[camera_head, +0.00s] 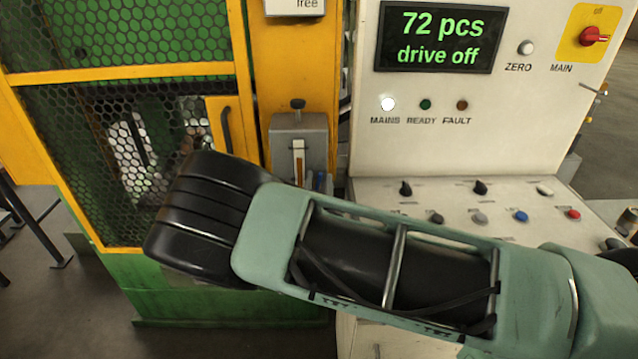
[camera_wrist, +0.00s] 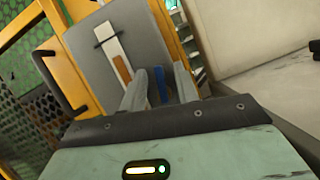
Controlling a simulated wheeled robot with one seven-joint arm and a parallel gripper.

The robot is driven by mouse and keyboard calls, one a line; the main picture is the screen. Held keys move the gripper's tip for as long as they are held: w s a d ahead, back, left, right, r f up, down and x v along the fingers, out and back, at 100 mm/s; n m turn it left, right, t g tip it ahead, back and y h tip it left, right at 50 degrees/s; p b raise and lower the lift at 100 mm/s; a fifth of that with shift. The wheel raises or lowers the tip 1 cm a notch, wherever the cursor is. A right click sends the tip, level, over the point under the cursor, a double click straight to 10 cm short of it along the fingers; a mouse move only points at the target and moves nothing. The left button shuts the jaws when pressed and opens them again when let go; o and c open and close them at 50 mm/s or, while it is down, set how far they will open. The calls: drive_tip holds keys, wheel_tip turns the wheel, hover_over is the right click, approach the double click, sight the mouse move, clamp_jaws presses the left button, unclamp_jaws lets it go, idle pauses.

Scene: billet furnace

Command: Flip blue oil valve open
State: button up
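The blue valve handle (camera_wrist: 158,87) is a narrow blue bar at the lower right of a grey panel in the wrist view. A small blue part (camera_head: 320,182) shows in the head view beside the grey box, mostly hidden by my arm. My gripper (camera_wrist: 162,71) is open, with its two grey fingers apart and pointing toward the panel. The blue handle appears between the fingers in the wrist view, with a gap to the right finger. I cannot tell whether its depth matches the fingertips. My gripper is hidden behind my arm in the head view.
The grey box (camera_head: 283,137) carries a white and brown sight gauge (camera_head: 298,158). A yellow-framed mesh guard door (camera_head: 120,150) with a dark handle stands left. The control desk (camera_head: 385,190) stands right, below a display reading "72 pcs drive off" (camera_head: 440,38).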

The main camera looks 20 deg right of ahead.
clamp_jaws()
drive_tip(key=n, duration=0.1)
drive_tip(key=n+y+p, duration=0.1)
drive_tip(key=shift+a+r+n+t+y+p, duration=0.15)
drive_tip(key=shift+a+n+t+y+p, duration=0.05)
drive_tip(key=shift+n+t+y+p, duration=0.1)
drive_tip(key=shift+n, duration=0.7)
unclamp_jaws()
drive_tip(key=shift+f, duration=0.2)
drive_tip(key=b+v, duration=0.4)
drive_tip(key=v, duration=1.3)
drive_tip(key=shift+s+f, duration=0.1)
drive_tip(key=shift+s, duration=0.05)
